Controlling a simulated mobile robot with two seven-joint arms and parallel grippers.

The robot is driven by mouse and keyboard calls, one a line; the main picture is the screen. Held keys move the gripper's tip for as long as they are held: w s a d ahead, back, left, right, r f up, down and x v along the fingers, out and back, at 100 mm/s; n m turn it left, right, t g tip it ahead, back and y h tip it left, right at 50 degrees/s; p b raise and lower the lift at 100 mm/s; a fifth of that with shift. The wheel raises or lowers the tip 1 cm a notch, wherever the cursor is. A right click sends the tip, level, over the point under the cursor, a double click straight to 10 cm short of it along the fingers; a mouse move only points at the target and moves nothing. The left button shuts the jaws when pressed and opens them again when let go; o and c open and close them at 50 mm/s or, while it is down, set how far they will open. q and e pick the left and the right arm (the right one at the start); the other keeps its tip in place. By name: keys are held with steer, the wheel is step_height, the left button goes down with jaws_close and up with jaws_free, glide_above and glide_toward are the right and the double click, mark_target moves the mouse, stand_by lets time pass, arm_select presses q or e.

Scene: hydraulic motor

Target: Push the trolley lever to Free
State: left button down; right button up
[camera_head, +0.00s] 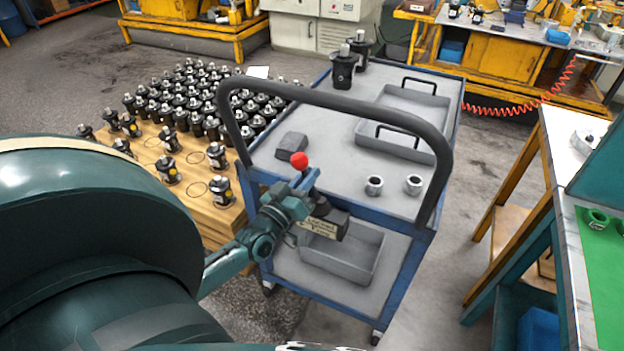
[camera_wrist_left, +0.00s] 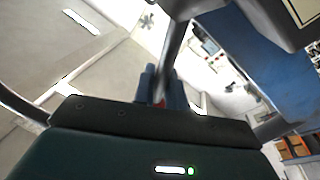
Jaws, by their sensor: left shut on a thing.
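The trolley (camera_head: 340,165) is blue and grey with a black push handle (camera_head: 335,108) arching over its near end. Its lever ends in a red knob (camera_head: 299,160) at the near edge of the top shelf. A dark block with a small pale label plate (camera_head: 322,226) sits just below; its lettering is too small to read. My left gripper (camera_head: 306,180) is at the lever, its fingers shut just under the knob. In the left wrist view the blue fingers (camera_wrist_left: 163,88) close around the lever, with a bit of red showing between them. My right gripper is not in view.
The top shelf holds a grey tray (camera_head: 405,112), two small metal rings, a dark block (camera_head: 291,144) and black motors (camera_head: 344,70). A wooden pallet (camera_head: 206,214) with many black motors stands left. A workbench with a green mat (camera_head: 604,262) stands right.

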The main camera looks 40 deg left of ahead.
arm_select(q)
steer(key=shift+a+f+n, duration=0.1)
steer(key=shift+a+n, duration=0.1)
steer(key=shift+n, duration=0.1)
steer(key=c, duration=1.5)
jaws_free()
steer(key=shift+s, duration=0.1)
steer(key=s+d+f+b, duration=0.1)
steer(key=s+f, duration=0.1)
steer(key=s, duration=1.1)
steer(key=shift+d, duration=0.15)
steer(key=shift+w+d+f, duration=0.1)
steer(key=shift+f, duration=0.05)
